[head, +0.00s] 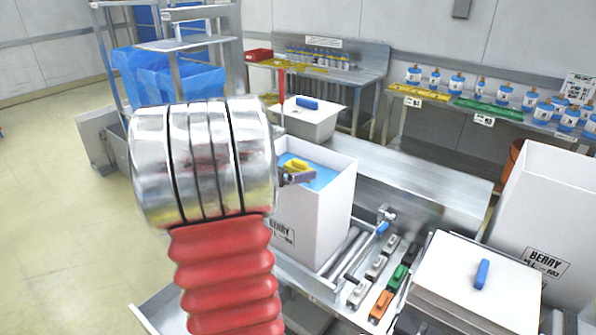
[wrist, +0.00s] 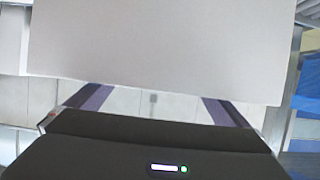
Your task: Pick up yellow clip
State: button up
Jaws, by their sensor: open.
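The yellow clip (head: 295,165) shows as a small yellow piece over the blue liner (head: 318,172) at the top of the white box (head: 318,225). My gripper (head: 299,178) is at the box's top, just in front of the clip in the head view, and partly covers it. I cannot tell whether they touch. In the wrist view my gripper (wrist: 154,100) has its two purple fingers wide apart with nothing seen between them. The clip does not show there. A large pale surface fills the upper part of that view.
A rack of coloured clips (head: 385,278), orange, green, white and dark, lies right of the box. A white lidded box (head: 478,285) with a blue handle stands at front right, with a tall white box (head: 555,200) behind it. A grey bin (head: 305,122) stands behind.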

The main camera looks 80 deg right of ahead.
aim_at(297, 166)
jog(key=shift+x, duration=1.9)
jog(key=shift+w, duration=0.1)
jog(key=shift+c, duration=0.5)
jog(key=c, duration=1)
notch_tip(297, 166, up, 10)
